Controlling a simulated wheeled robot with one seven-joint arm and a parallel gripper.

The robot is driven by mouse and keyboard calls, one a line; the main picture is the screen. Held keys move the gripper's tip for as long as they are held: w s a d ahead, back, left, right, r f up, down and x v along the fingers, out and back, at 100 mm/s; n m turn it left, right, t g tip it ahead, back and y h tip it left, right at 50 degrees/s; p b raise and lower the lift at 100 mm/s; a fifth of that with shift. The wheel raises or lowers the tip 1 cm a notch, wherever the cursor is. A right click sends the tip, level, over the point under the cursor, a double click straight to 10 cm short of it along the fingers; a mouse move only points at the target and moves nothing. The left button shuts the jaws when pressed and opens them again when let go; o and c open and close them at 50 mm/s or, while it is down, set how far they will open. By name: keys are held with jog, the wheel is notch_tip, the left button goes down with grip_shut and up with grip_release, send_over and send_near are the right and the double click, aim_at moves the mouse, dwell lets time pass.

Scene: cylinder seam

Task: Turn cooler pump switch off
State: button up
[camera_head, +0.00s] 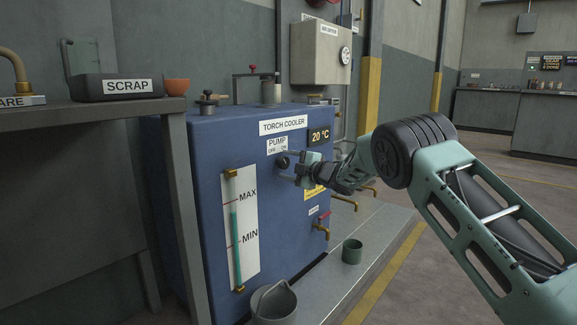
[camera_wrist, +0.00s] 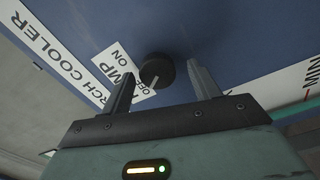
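The pump switch is a round black knob (camera_head: 282,162) on the blue torch cooler (camera_head: 190,195), below a white PUMP label (camera_head: 277,145) marked OFF and ON. The knob also shows in the wrist view (camera_wrist: 157,72), with the label (camera_wrist: 125,72) beside it. A faint pale line shows on the knob's face; I cannot tell surely which mark it points at. My gripper (camera_head: 287,166) is in front of the knob. In the wrist view my gripper (camera_wrist: 160,78) is open, its two fingers apart on either side of the knob, with no clear contact.
A 20 °C display (camera_head: 320,136) sits right of the label, a level gauge (camera_head: 240,225) at lower left. A red-handled tap (camera_head: 322,222) is below. A bucket (camera_head: 273,303) and green cup (camera_head: 352,251) stand in front. A grey bench (camera_head: 90,108) is at left.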

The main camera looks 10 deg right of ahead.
jog(key=shift+r, duration=0.1)
jog(key=shift+s+d+r, duration=0.1)
jog(key=shift+s+d, duration=0.25)
jog(key=shift+s, duration=0.05)
jog(key=p+v, duration=0.5)
jog(key=v, duration=1.1)
jog(key=shift+s, duration=0.2)
